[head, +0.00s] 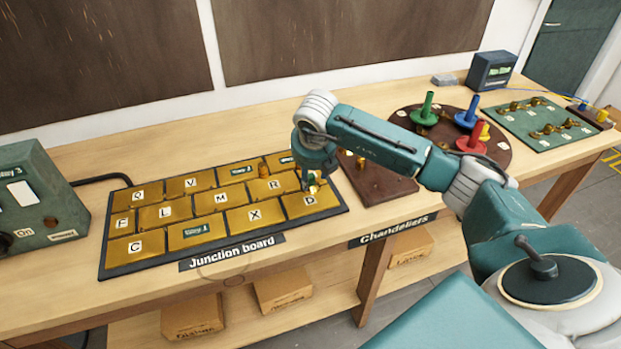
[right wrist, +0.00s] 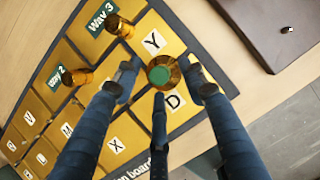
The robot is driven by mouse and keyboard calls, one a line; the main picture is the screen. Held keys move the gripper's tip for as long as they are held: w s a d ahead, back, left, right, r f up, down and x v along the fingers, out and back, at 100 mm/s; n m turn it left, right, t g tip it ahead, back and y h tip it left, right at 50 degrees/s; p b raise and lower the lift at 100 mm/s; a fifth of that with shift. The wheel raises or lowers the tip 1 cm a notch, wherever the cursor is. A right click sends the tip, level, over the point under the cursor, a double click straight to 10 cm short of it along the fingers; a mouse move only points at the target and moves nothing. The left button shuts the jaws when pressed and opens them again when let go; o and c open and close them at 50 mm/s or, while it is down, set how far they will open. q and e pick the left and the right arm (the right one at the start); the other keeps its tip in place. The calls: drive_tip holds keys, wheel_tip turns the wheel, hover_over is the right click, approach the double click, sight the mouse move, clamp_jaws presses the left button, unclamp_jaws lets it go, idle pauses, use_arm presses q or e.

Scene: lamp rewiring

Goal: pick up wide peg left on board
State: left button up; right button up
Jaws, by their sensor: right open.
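The junction board (head: 140,267) lies on the bench, with gold lettered tiles in a dark frame. My right gripper (head: 313,185) is low over its right end, pointing down by the Y and D tiles. In the right wrist view its fingers are spread around a wide amber peg with a green top (right wrist: 162,72), which stands on the board between the Y and D tiles. The fingers are apart; whether any touches the peg cannot be told. Two other amber pegs stand on the board, one near Wavy 3 (right wrist: 118,25) and one farther left (right wrist: 75,77). My left gripper is out of view.
A dark brown plate (head: 378,180) lies right of the board. Beyond it are a round brown base (head: 500,153) with coloured pegs and a green board (head: 540,118) with brass fittings. A green box (head: 40,205) stands at the left. The bench front is clear.

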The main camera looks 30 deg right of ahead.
drive_tip(key=shift+x, duration=0.85)
drive_tip(key=shift+r, duration=0.15)
clamp_jaws()
